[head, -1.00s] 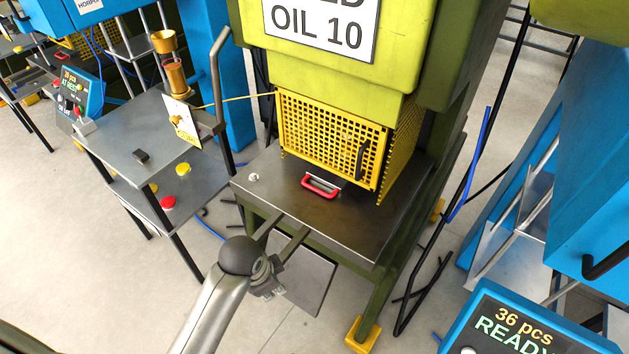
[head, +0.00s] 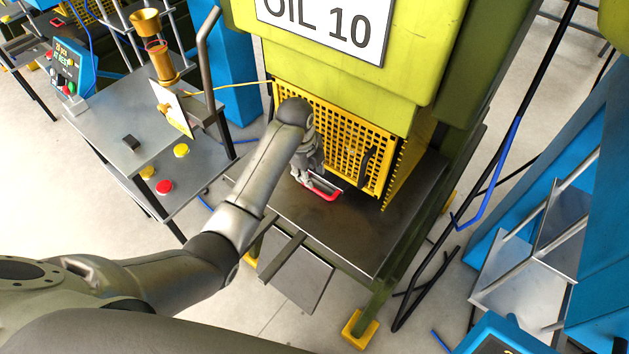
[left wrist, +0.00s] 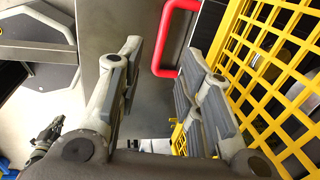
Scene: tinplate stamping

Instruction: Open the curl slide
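The curl slide's red handle (head: 322,190) sticks out below the yellow mesh guard at the front of the press. It shows as a red bar at the top of the left wrist view (left wrist: 163,40). My left gripper (head: 318,186) is at the handle, its fingers pointing down. In the left wrist view its two fingers (left wrist: 163,55) are wide apart, with the handle at the gap between the tips and no visible grip. The slide's body is mostly hidden. A small grey gripper shape, likely my right gripper (left wrist: 48,135), shows low in that view, too small to read.
The yellow mesh guard (head: 343,148) with its dark handle stands close beyond my left gripper. The steel press table (head: 370,235) is clear in front, with a grey plate (head: 296,276) below its front edge. A side table (head: 125,140) stands left.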

